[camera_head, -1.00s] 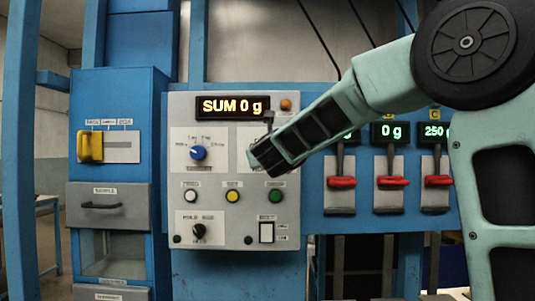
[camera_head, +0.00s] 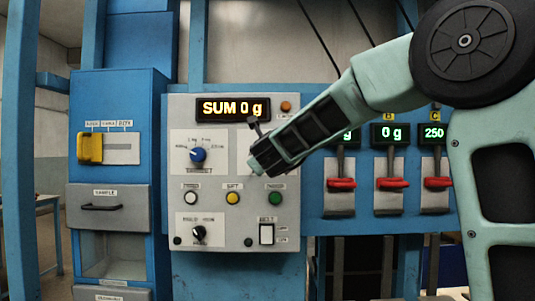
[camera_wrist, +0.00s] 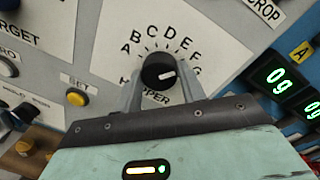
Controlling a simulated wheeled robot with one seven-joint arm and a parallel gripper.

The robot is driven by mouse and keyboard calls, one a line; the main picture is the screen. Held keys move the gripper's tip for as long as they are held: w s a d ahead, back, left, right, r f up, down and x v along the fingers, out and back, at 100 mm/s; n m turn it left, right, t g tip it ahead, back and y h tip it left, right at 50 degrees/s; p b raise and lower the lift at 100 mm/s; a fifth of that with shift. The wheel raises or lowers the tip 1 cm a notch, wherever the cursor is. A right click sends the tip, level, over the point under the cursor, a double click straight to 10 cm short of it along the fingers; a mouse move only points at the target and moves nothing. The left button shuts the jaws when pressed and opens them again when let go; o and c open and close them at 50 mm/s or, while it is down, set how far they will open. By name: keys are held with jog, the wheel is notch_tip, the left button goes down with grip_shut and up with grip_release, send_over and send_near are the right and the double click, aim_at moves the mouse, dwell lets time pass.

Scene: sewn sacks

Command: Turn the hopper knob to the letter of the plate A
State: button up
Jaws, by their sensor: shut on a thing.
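The hopper knob (camera_wrist: 157,70) is black and round with a white pointer mark, in the middle of the wrist view. Its white dial plate (camera_wrist: 222,50) carries letters from A at the left over the top to the right, with HOPPER printed below. The white mark points to the right, roughly toward the last letters near F and G, and away from A. My gripper (camera_wrist: 160,84) has its two grey fingers on either side of the knob and is shut on it. In the head view my gripper (camera_head: 257,166) reaches the panel and hides the knob.
The grey panel (camera_head: 217,220) also holds a blue target knob (camera_head: 197,154), a yellow button (camera_head: 232,197), a green button (camera_head: 276,197) and a black mode knob (camera_head: 199,232). The display (camera_head: 233,107) reads SUM 0 g. Red levers (camera_head: 391,183) stand to the right.

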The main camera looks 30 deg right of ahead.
jog(key=n+h+p, duration=0.1)
jog(key=n+p, duration=0.6)
jog(key=n, duration=0.4)
jog(key=n+g+h+p, duration=0.1)
jog(key=n+p, duration=0.6)
jog(key=n, duration=0.5)
jog(key=shift+w+a+f, duration=0.1)
jog(key=shift+a, duration=0.1)
dwell(0.5)
jog(key=o, duration=1)
jog(key=b+v, duration=0.2)
jog(key=v, duration=0.6)
jog(key=b+v, duration=0.2)
jog(key=v, duration=0.7)
jog(key=shift+a+r, duration=0.15)
jog(key=shift+r, duration=0.1)
